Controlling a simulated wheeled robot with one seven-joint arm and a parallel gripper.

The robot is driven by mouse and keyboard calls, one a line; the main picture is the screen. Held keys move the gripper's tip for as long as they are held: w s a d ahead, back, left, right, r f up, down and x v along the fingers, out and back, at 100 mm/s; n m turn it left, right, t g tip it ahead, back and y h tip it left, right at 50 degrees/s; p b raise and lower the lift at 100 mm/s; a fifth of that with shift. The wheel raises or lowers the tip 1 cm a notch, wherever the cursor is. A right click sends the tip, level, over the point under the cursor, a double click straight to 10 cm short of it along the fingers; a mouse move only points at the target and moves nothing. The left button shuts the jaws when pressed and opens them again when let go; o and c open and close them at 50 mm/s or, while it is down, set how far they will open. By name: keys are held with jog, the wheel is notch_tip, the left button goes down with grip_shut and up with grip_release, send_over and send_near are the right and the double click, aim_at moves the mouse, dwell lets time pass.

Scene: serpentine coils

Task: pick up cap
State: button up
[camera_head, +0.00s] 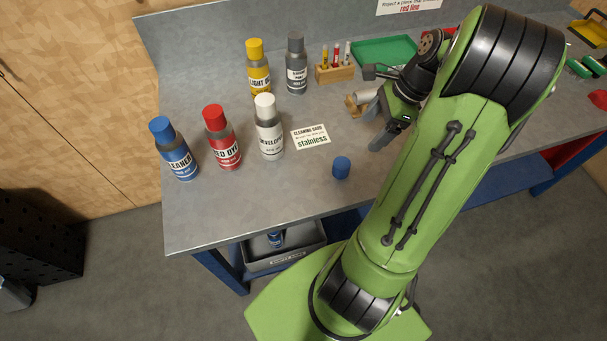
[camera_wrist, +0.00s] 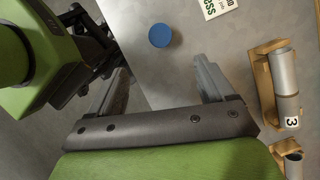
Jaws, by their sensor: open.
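A small blue cap (camera_head: 341,167) stands on the grey bench top near its front edge, apart from the bottles. It also shows in the wrist view (camera_wrist: 160,35), round from above, beyond and between my fingertips. My gripper (camera_head: 377,122) is above the bench, up and to the right of the cap in the head view. In the wrist view its two fingers (camera_wrist: 163,78) are spread wide with nothing between them. My green arm covers part of the bench to the right of the cap.
Blue, red, white, yellow and grey bottles (camera_head: 222,140) stand left and behind. A printed card (camera_head: 310,137) lies left of the cap. A wooden stand with a metal tube (camera_wrist: 286,90) is close on the right in the wrist view. A green tray (camera_head: 383,52) lies behind. Bench around the cap is clear.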

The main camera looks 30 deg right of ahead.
jog(key=b, duration=0.3)
send_over(340, 164)
jog(key=s+d, duration=0.1)
jog(key=d, duration=0.1)
notch_tip(340, 164, down, 10)
jog(key=shift+s+d+r, duration=0.1)
jog(key=shift+d+r, duration=0.05)
jog(key=shift+r, duration=0.1)
jog(key=b+x, duration=0.1)
jog(key=x, duration=0.5)
jog(key=shift+r, duration=0.1)
jog(key=shift+c, duration=0.3)
jog(key=c, duration=1)
